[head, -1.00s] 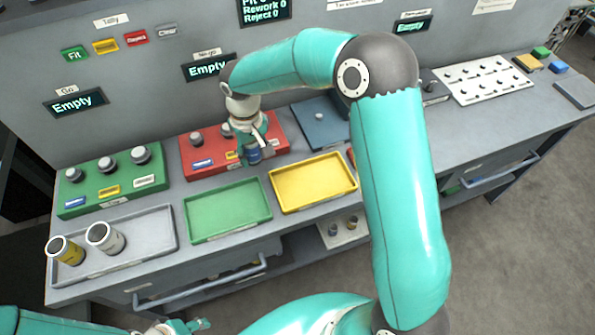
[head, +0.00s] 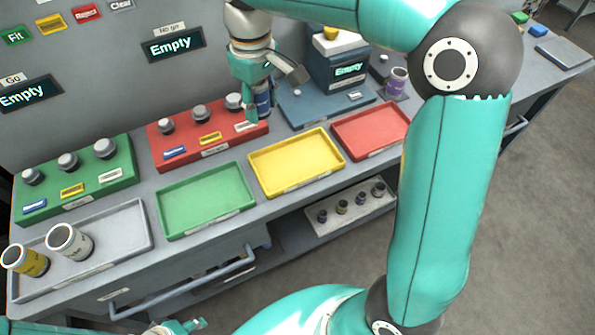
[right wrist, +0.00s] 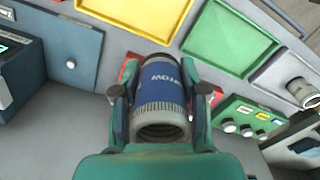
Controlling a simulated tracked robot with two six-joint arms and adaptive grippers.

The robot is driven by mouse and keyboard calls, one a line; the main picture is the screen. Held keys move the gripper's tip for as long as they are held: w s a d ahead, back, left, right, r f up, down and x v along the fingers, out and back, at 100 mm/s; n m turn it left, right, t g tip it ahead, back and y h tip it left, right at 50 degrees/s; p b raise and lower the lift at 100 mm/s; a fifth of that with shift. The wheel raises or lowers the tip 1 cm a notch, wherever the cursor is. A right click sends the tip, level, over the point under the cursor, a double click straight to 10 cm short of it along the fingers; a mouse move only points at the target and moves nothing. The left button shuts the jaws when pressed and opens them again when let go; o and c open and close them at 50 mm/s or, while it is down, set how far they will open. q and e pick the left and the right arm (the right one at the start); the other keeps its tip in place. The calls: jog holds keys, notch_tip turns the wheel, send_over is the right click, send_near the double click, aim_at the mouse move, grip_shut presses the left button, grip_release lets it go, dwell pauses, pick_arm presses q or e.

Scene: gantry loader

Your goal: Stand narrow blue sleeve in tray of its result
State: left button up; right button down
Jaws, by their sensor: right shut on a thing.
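My right gripper (head: 258,103) is shut on the narrow blue sleeve (head: 264,104) at the right end of the red gauge block (head: 180,147). The sleeve looks roughly upright; whether it touches anything below is unclear. In the right wrist view, the blue sleeve (right wrist: 160,90) sits between both fingers, with part of its lettering and a grey open end showing. A green tray (head: 163,222), a yellow tray (head: 260,181) and a red tray (head: 372,155) stand along the front of the bench, all empty. My left gripper (head: 180,327) is cut by the bottom edge; its opening is unclear.
A grey tray (head: 128,266) holds a yellow sleeve (head: 25,260) and a white sleeve (head: 69,242). A green gauge block (head: 120,165) with pegs stands behind it. A blue station (head: 338,72) reads "Empty", with a purple sleeve (head: 397,82) beside it. The No-go screen (head: 174,45) reads "Empty".

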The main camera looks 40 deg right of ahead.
aim_at(279, 171)
jog(key=shift+n, duration=0.4)
jog(key=f, duration=0.6)
jog(key=s+f, duration=0.1)
jog(key=f, duration=0.5)
jog(key=s+d+f+b, duration=0.1)
jog(key=f, duration=0.5)
jog(key=shift+s+f, duration=0.1)
jog(key=shift+s, duration=0.1)
jog(key=shift+f, duration=0.1)
jog(key=c, duration=0.6)
grip_release()
